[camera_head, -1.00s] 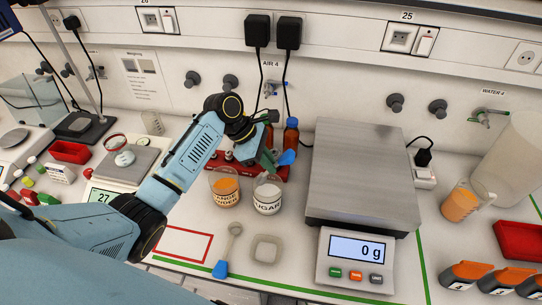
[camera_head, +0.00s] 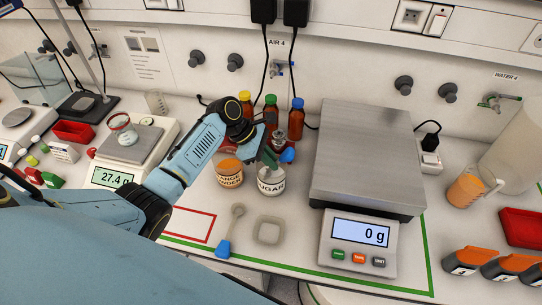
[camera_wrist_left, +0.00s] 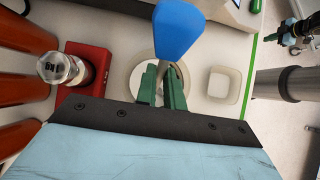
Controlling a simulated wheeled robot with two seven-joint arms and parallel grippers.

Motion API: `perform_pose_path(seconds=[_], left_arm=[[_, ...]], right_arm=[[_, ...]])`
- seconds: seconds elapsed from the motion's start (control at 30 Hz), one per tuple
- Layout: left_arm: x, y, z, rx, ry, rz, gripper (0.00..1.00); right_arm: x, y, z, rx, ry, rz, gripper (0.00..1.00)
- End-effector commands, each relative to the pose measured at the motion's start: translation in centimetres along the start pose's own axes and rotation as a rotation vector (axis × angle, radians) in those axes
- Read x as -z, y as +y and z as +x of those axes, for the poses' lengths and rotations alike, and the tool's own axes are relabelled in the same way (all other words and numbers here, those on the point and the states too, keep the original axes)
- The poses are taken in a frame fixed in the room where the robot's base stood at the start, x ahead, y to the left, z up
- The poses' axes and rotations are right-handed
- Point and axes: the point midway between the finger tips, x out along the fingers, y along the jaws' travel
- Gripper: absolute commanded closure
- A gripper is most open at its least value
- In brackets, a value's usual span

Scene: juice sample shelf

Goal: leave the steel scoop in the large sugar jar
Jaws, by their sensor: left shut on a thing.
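The sugar jar (camera_head: 271,188) is a clear glass beaker labelled SUGAR with white contents, standing on the bench right of the beaker labelled orange powder (camera_head: 229,178). My left gripper (camera_head: 268,158) is shut on a scoop, its green fingers (camera_wrist_left: 162,88) over the sugar jar's mouth. The scoop's blue handle (camera_head: 287,155) sticks out to the right of the fingers; it also shows large in the left wrist view (camera_wrist_left: 178,30), with a grey shaft between the fingers. Its bowl is hidden, so I cannot tell how deep it sits.
A second blue-handled scoop (camera_head: 230,228) and a square white dish (camera_head: 268,230) lie in front of the jars. A large scale (camera_head: 367,150) reading 0 g stands close on the right. Capped brown bottles (camera_head: 271,115) stand behind the gripper. A smaller scale (camera_head: 113,177) is left.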

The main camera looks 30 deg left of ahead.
Motion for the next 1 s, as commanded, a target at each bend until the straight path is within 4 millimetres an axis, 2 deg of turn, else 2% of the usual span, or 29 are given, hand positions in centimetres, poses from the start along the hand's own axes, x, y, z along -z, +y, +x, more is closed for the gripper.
perform_pose_path(seconds=[0.43, 0.47, 0.63, 1.0], left_arm=[[0.27, -0.01, 0.35, 0.0, 0.0, 0.0, 1.0], [0.27, -0.01, 0.35, 0.0, 0.001, 0.0, 0.88], [0.27, -0.01, 0.34, 0.0, 0.001, 0.0, 0.65], [0.31, 0.04, -0.27, -0.002, 0.001, 0.0, 0.65]], right_arm=[[-0.04, 0.26, 0.12, -0.003, 0.0, -0.002, 1.0], [-0.05, 0.27, 0.12, -0.003, 0.0, -0.002, 1.0], [-0.06, 0.28, 0.12, -0.003, -0.001, -0.002, 1.0], [-0.08, 0.28, 0.1, -0.003, -0.001, -0.002, 1.0]])
